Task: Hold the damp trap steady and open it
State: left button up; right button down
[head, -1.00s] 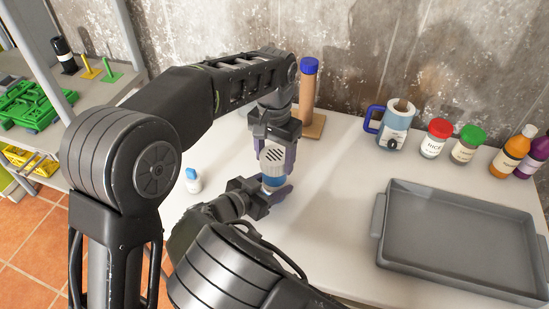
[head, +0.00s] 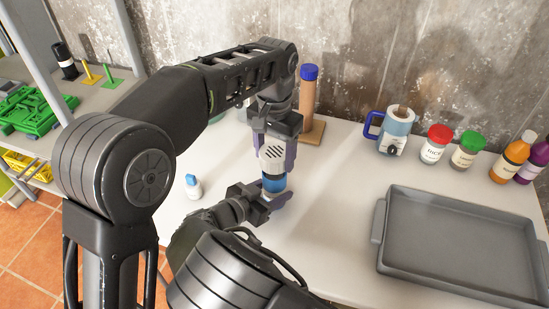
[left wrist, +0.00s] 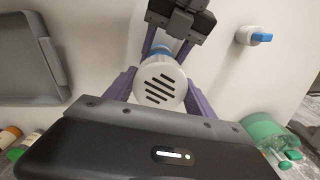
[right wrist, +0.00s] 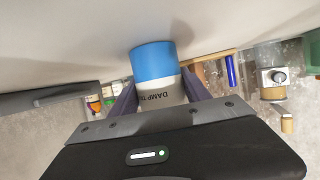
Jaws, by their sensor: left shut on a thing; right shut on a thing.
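The damp trap (head: 272,157) is a white cylinder with a slotted top and a blue part (head: 273,184) beneath it, roughly upright over the white table. My left gripper (head: 275,150) reaches down from above, its purple fingers shut on the white part. The left wrist view shows the slotted top (left wrist: 159,81) between those fingers. My right gripper (head: 272,196) comes in low from the front and is shut on the trap lower down. In the right wrist view the label (right wrist: 155,97), partly readable as "DAMP", shows between its fingers beside the blue part (right wrist: 153,61). My grippers hide some of the trap.
A small white bottle with a blue cap (head: 193,187) stands left of my grippers. Behind are a brown post with a blue top (head: 308,100) and a blue-handled appliance (head: 396,130). Jars (head: 434,145) and bottles line the back right. A grey tray (head: 378,222) fills the right.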

pick_arm(q)
notch_tip(320, 180, up, 2)
jog(key=shift+r, duration=0.15)
pick_arm(e)
jog(key=shift+c, duration=2.1)
grip_release()
